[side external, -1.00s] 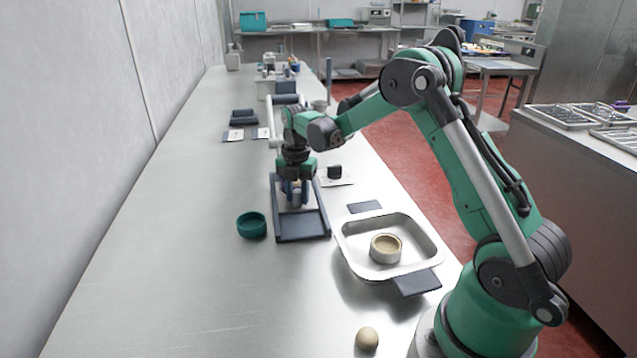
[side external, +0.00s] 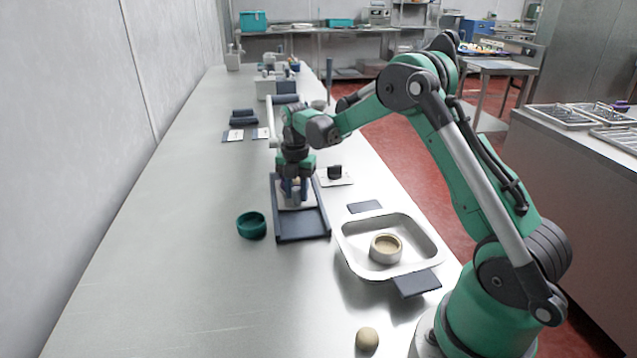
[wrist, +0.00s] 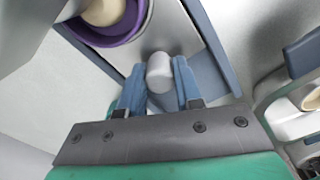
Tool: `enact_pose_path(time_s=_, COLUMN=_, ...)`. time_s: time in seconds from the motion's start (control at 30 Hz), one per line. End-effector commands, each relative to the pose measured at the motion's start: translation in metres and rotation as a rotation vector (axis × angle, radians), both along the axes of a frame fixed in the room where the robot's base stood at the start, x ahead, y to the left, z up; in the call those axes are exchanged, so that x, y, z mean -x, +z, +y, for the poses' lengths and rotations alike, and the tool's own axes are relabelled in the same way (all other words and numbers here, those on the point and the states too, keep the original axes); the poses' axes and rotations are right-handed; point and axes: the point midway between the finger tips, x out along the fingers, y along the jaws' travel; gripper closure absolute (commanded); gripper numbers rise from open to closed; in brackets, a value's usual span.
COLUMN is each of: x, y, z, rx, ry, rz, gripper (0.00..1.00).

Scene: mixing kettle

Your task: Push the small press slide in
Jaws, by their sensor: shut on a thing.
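The small press has a dark blue frame (side external: 302,238) on the steel counter, left of the tray. Its light metal slide plate (side external: 298,204) lies between the rails, under my gripper (side external: 294,188). In the wrist view the slide plate (wrist: 176,30) carries a pale rounded knob (wrist: 159,70). The blue fingers of my gripper (wrist: 157,92) are shut on this knob, one on each side. A purple ring (wrist: 118,32) with a beige piece (wrist: 103,10) in it sits at the top left of the wrist view, cut off by the edge.
A teal cup (side external: 251,226) stands left of the press. A metal tray (side external: 345,243) holding a pale round container (side external: 385,248) stands to its right. A round beige item (side external: 367,340) lies near the front. The counter's left side is clear.

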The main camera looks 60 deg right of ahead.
Motion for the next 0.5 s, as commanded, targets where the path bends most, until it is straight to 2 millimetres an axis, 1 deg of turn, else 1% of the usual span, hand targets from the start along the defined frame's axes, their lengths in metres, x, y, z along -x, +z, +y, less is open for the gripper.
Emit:
enact_pose_path(time_s=0.03, x=-0.005, y=0.000, z=-0.006, rx=0.001, ry=-0.004, rz=0.000, gripper=1.00)
enact_pose_path(time_s=0.1, x=-0.011, y=0.000, z=-0.012, rx=0.002, ry=-0.004, rz=-0.001, gripper=1.00)
enact_pose_path(time_s=0.2, x=-0.016, y=0.000, z=-0.018, rx=0.002, ry=-0.002, rz=-0.001, gripper=1.00)
enact_pose_path(time_s=0.5, x=-0.018, y=0.000, z=-0.020, rx=0.005, ry=-0.001, rz=-0.005, gripper=1.00)
